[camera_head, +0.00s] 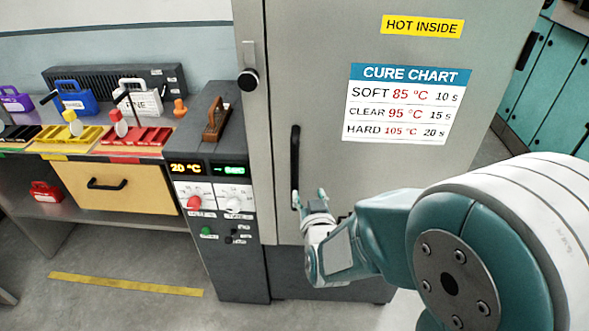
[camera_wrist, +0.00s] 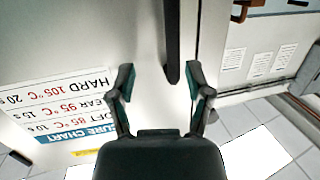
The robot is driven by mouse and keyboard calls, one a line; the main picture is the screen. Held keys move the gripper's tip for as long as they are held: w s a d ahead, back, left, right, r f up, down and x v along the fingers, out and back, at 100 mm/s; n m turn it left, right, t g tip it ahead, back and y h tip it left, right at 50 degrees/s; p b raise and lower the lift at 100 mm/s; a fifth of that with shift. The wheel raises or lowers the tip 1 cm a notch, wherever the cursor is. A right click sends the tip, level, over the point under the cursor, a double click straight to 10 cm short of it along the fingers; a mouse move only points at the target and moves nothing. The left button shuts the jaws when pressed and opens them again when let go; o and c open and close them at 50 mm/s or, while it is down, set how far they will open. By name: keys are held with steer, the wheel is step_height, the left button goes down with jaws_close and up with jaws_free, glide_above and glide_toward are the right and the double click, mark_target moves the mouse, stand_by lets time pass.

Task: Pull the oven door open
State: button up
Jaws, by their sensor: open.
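The oven door (camera_head: 340,200) is a tall grey panel with a cure chart and a "HOT INSIDE" label. It looks shut against the frame on its left. Its black vertical handle (camera_head: 295,165) is near the door's left edge. My gripper (camera_head: 309,196) is at the handle's lower end in the head view. In the wrist view, the handle (camera_wrist: 172,40) comes down from the top edge, and my open gripper (camera_wrist: 160,85) has its fingers apart, with the handle's end close to the right finger. I cannot tell whether they touch.
A control unit (camera_head: 221,195) with a 20 °C display and knobs stands left of the oven. A bench (camera_head: 60,208) with a yellow drawer (camera_head: 107,188), coloured trays and cases is farther left. A black latch knob (camera_head: 247,80) sits on the oven frame. The floor in front is clear.

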mark_target(295, 174)
steer(key=shift+t, duration=0.8)
steer(key=w+a, duration=0.1)
steer(key=w, duration=0.2)
steer(key=w+a+f, duration=0.1)
steer(key=w, duration=0.2)
steer(key=w+a, duration=0.1)
steer(key=w, duration=0.3)
steer(key=shift+w+a+f, duration=0.1)
steer(key=shift+a+f, duration=0.1)
steer(key=shift+a, duration=0.2)
jaws_close()
